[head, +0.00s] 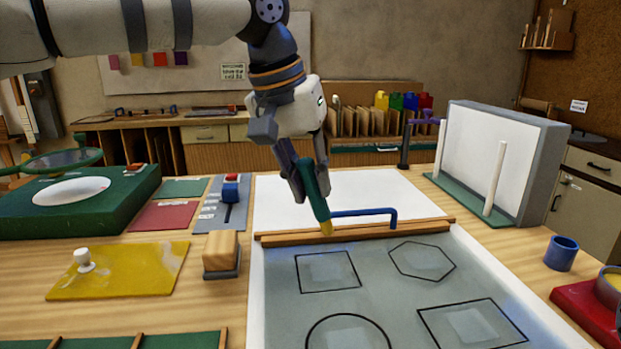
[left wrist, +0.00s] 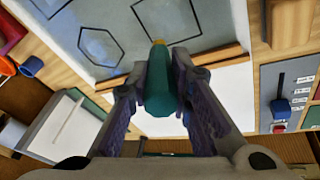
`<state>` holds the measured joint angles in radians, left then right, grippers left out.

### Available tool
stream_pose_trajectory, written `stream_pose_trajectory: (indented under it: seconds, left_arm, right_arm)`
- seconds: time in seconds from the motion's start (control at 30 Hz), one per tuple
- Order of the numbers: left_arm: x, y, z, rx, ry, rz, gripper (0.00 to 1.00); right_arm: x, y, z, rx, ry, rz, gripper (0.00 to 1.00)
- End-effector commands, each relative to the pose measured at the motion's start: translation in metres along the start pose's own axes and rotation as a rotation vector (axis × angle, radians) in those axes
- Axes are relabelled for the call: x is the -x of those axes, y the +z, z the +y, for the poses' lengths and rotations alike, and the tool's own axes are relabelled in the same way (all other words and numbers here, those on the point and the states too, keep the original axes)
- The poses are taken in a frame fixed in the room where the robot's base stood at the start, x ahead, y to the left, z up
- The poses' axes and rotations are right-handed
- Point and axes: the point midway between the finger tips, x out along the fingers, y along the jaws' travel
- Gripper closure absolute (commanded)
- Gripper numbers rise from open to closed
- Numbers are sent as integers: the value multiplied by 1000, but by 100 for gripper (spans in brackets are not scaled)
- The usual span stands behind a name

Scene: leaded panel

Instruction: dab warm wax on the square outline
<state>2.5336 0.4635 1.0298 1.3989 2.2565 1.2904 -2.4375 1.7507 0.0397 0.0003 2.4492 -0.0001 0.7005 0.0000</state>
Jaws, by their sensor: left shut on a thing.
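My left gripper (head: 311,188) is shut on a teal dabbing tool (head: 317,207) with a yellow tip. The tool points down, its tip over the wooden bar at the panel's back edge, short of the outlines. In the left wrist view the tool (left wrist: 160,88) sits between both fingers. The grey panel (head: 285,318) carries black outlines. A nearly square outline (head: 327,272) is at its back left, in front of the tip. A four-sided outline (head: 472,324) lies at the front right. Paler patches show inside the outlines. I cannot tell whether the tip touches the bar.
The wooden bar (head: 390,231) and a blue bent rod (head: 370,212) lie behind the outlines. A hexagon (head: 422,262) and a circle (head: 348,330) share the panel. A wooden block (head: 221,251) and yellow sheet (head: 130,272) are left; a blue cup (head: 561,253) is right.

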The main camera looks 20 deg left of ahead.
Motion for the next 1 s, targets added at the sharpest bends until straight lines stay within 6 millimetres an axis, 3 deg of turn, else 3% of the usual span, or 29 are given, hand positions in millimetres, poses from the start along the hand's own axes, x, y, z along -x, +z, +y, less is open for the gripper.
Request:
stream_pose_trajectory:
  seconds: [0.17,0.6,1.0]
  left_arm:
    - [-6,2,-1,-1,-2,0,100]
    - [-52,16,-10,-1,-2,3,100]
    - [-56,17,-11,-1,0,3,100]
  right_arm:
    - [0,1,0,0,0,-2,100]
    - [0,1,0,0,0,-2,100]
    - [0,1,0,0,0,-2,100]
